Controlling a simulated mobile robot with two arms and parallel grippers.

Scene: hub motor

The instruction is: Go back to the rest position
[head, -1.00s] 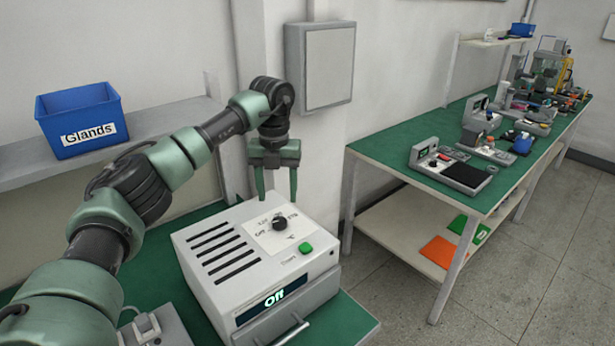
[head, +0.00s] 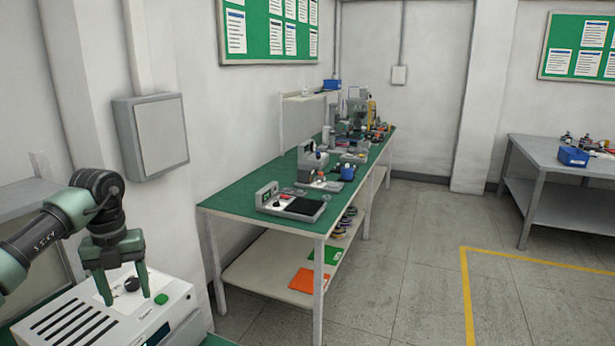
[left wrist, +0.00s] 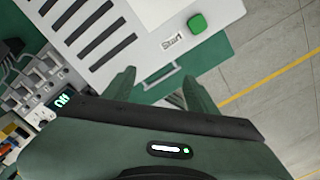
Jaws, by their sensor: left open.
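My left gripper (head: 124,285) is open and empty. It hangs with its fingers pointing down over the top of the white machine (head: 75,325) at the lower left of the head view. The green button (left wrist: 197,23) marked "Start" and the display (left wrist: 62,101) reading "Off" show there too. My right gripper is not in view.
A long green-topped bench (head: 240,207) with several devices runs along the wall. A grey wall box (head: 152,135) hangs above the machine. A grey table (head: 560,160) with a blue bin (head: 573,156) stands at the right. The floor between (head: 400,270) is clear.

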